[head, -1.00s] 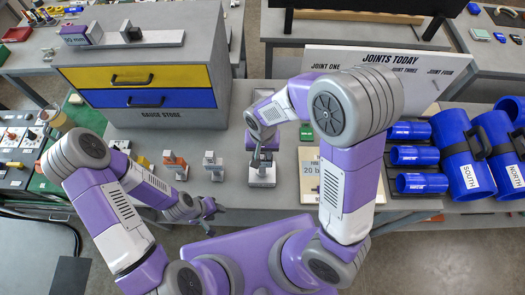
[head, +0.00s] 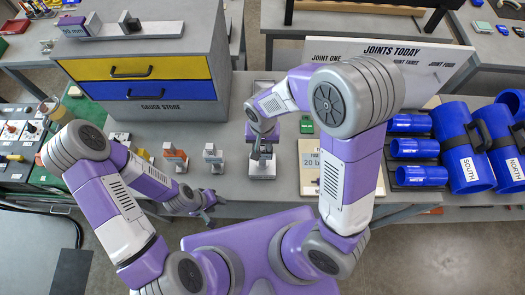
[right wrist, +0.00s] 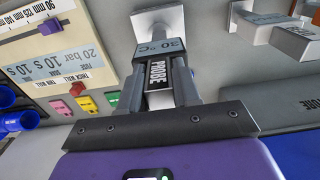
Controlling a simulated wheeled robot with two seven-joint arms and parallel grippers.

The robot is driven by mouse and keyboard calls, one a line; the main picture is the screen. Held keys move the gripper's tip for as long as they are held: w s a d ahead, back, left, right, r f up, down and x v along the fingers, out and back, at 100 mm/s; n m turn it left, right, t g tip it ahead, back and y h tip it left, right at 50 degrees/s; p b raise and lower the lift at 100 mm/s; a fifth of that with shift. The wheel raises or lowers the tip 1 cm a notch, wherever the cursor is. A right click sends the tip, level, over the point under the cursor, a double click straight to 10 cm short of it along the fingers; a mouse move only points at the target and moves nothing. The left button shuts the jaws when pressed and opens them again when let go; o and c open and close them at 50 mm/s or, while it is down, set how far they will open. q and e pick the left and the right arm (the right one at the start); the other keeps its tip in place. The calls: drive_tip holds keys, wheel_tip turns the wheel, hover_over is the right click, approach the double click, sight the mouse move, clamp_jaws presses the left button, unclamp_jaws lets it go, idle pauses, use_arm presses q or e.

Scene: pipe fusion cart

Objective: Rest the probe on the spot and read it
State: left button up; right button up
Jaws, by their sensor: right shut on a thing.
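My right gripper (head: 262,152) is shut on the probe (right wrist: 157,73), a dark piece labelled PROBE. In the right wrist view its fingers (right wrist: 158,88) close on both sides of it. A pale blue band reading 30 °C (right wrist: 160,47) shows just beyond the fingertips. A pale grey block (head: 262,170) stands under the gripper on the bench; its near end also shows in the right wrist view (right wrist: 158,22). I cannot tell whether the probe touches the block. My left gripper (head: 210,203) is empty and looks open, low by the bench's front edge.
Small stands, one orange-topped (head: 174,160) and one grey (head: 213,157), are left of the block. The gauge store (head: 145,80) rises behind. A fusion card (head: 310,168) is to the right, then blue pipes (head: 462,150) and the Joints Today board (head: 430,65).

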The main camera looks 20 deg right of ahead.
drive_tip(key=shift+s+f, duration=0.15)
drive_tip(key=o, duration=1)
drive_tip(key=shift+o, duration=0.3)
